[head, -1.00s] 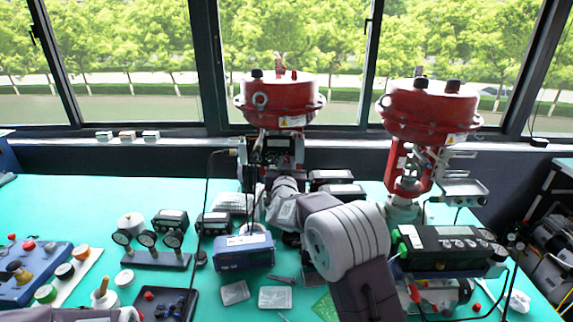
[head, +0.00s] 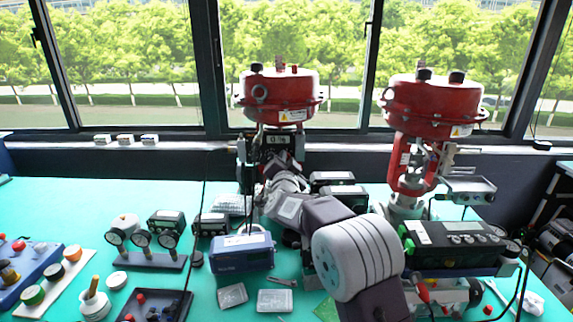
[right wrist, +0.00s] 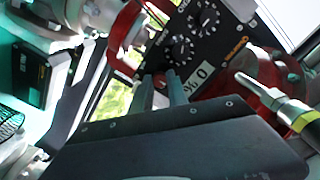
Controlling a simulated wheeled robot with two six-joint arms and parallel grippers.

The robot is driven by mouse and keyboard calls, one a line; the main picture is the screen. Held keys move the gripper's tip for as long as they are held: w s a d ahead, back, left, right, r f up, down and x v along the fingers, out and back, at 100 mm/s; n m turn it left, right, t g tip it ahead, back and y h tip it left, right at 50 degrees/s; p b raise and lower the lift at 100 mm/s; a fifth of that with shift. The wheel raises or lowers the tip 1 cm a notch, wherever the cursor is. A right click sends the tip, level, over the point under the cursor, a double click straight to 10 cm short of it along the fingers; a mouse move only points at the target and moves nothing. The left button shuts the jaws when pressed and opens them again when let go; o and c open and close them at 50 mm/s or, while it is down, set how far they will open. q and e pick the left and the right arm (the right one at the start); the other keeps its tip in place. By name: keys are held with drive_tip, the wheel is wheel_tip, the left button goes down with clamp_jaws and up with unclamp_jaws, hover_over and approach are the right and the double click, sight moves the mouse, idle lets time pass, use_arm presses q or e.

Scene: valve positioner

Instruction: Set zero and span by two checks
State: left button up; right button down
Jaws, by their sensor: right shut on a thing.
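The positioner is a black box on the front of the left red-topped valve (head: 281,90). Its small display (head: 278,140) shows in the head view and seems to read 0 %. In the right wrist view the positioner's black panel (right wrist: 222,30) carries several round dials, and its display (right wrist: 197,78) reads 0 %. My right gripper (right wrist: 162,84) is at the panel's lower edge, its narrow fingers shut on what looks like a small knob, mostly hidden by the fingers. In the head view my right forearm and wrist hide the panel's lower part. My left gripper is out of view.
A second red-topped valve (head: 433,102) stands at the right, behind a black-and-green instrument (head: 452,243). A blue box (head: 242,252), small gauges (head: 141,239) and clear packets (head: 232,295) lie on the teal bench. A silver-and-yellow fitting (right wrist: 292,112) is close right of the gripper.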

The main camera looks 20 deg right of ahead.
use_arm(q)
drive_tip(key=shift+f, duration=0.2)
use_arm(e)
drive_tip(key=shift+m, duration=0.3)
drive_tip(key=c, duration=1.3)
unclamp_jaws()
use_arm(q)
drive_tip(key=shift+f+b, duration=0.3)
drive_tip(key=shift+b, duration=0.15)
use_arm(e)
drive_tip(key=v, duration=0.9)
drive_tip(key=shift+r, duration=0.1)
